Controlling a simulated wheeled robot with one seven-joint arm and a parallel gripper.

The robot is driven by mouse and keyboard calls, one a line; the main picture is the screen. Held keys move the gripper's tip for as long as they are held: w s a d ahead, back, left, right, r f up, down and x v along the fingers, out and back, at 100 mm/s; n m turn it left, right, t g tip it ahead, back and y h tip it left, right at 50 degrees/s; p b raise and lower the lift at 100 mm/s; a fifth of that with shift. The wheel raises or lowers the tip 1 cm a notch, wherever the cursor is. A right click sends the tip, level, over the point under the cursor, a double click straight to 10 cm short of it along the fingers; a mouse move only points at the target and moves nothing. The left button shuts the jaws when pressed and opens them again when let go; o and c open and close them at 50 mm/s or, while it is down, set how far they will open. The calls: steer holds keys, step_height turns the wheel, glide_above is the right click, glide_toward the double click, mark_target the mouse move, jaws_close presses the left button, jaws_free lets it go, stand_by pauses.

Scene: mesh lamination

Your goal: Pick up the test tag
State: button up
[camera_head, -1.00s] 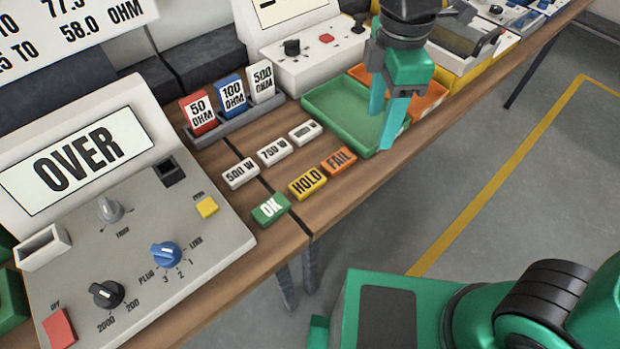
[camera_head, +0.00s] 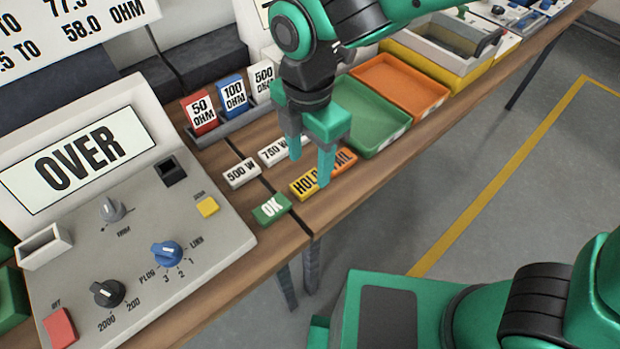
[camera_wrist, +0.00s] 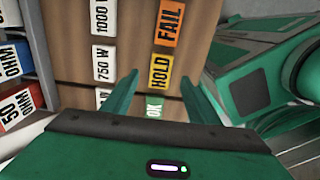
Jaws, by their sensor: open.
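My gripper (camera_head: 310,165) is open and empty, pointing down above the row of small tags at the table's front edge. The yellow HOLD tag (camera_head: 300,187) lies below its right finger, partly covered by it. The orange FAIL tag (camera_head: 346,160) is just right of that finger, and the green OK tag (camera_head: 271,208) lies to the left. Behind are the white 500 W tag (camera_head: 241,173) and 750 W tag (camera_head: 270,154). In the wrist view, the HOLD tag (camera_wrist: 160,70) appears between the fingertips, the OK tag (camera_wrist: 154,107) nearer, and the 1000 W tag (camera_wrist: 101,17) top left.
A meter console reading OVER (camera_head: 130,240) fills the left. A rack with 50, 100 and 500 OHM blocks (camera_head: 234,95) stands behind the tags. Green (camera_head: 388,138) and orange (camera_head: 425,98) trays lie to the right. The table's front edge is close to the tags.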

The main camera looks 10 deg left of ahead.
mark_target(308, 181)
steer(key=shift+s+f, duration=0.1)
steer(key=shift+f, duration=2.3)
steer(key=c, duration=1.1)
steer(key=shift+r, duration=0.1)
steer(key=shift+r, duration=0.55)
step_height(308, 181, up, 3)
steer(key=shift+f, duration=0.1)
steer(key=s+a+r, duration=0.2)
steer(key=s, duration=0.1)
steer(key=s+a+r, duration=0.2)
steer(key=s+a, duration=0.1)
steer(key=s+a+r, duration=0.2)
steer(key=s+r, duration=0.1)
steer(key=shift+a, duration=0.3)
